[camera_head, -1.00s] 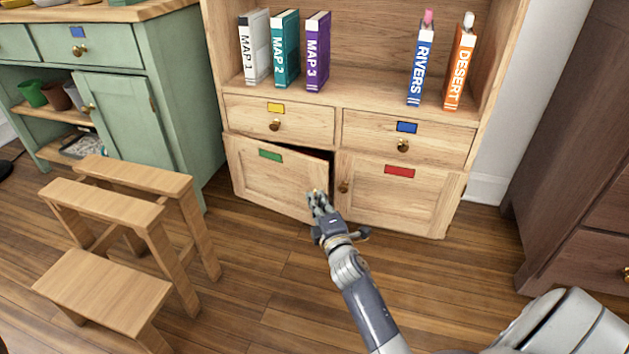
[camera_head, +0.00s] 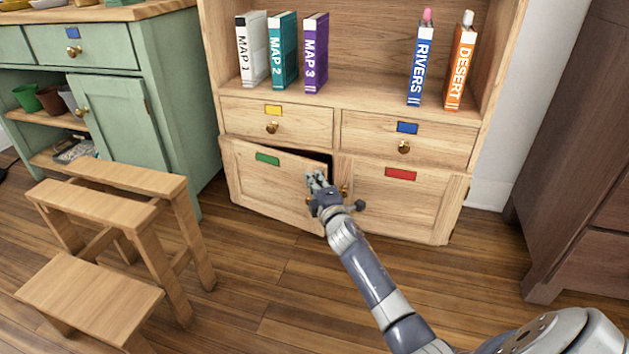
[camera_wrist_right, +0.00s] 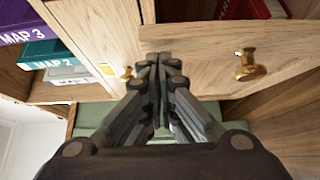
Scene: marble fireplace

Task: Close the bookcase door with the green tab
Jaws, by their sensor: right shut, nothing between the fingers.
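The bookcase door with the green tab (camera_head: 266,192) is at the lower left of the bookcase. It stands partly open, with a dark gap above its top edge toward its free right side. Its green tab (camera_head: 268,159) is near the top. My right gripper (camera_head: 315,178) is shut and empty, in front of the door's right edge; I cannot tell whether it touches. In the right wrist view, the shut fingers (camera_wrist_right: 157,72) lie over the door panel (camera_wrist_right: 205,72), with its brass knob (camera_wrist_right: 248,66) to the right. My left gripper is not in view.
The red-tabbed door (camera_head: 398,203) beside it looks shut. Two drawers with yellow (camera_head: 273,110) and blue (camera_head: 407,128) tabs are above. A wooden step stool (camera_head: 95,290) stands front left, a green cabinet (camera_head: 165,110) left, a dark dresser (camera_head: 570,180) right. Floor before the bookcase is clear.

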